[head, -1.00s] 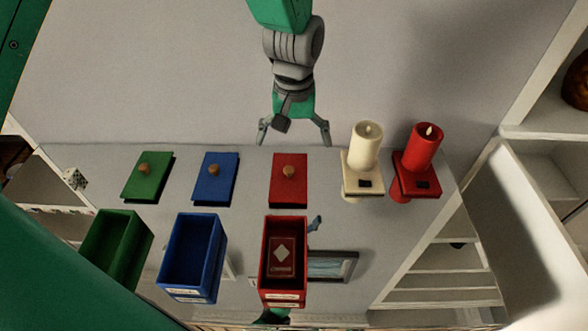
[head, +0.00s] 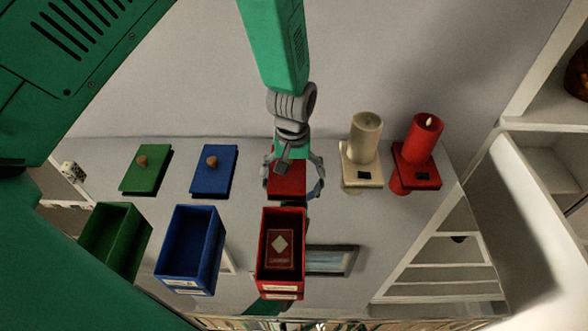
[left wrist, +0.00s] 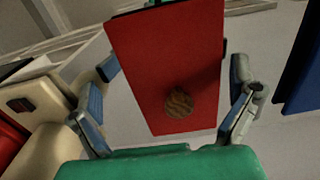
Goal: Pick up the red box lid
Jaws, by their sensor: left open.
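The red box lid (head: 287,183) is a flat red panel with a round wooden knob, lying on the grey surface above the red box (head: 263,272). My left gripper (head: 293,186) is open over it, with one finger on each side. In the left wrist view the lid (left wrist: 155,60) lies between the spread fingers (left wrist: 173,80), with the knob (left wrist: 179,103) near the gripper's base. The fingers appear apart from the lid's edges. The gripper hides the knob in the head view. The red box is open and holds a red card-like item (head: 280,245). My right gripper is not seen.
A blue lid (head: 214,178) and a green lid (head: 145,177) lie to the left, above an open blue box (head: 188,245) and green box (head: 112,235). A cream candle (head: 365,138) and red candle (head: 423,137) stand close on the right. White shelving (head: 440,265) is farther right.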

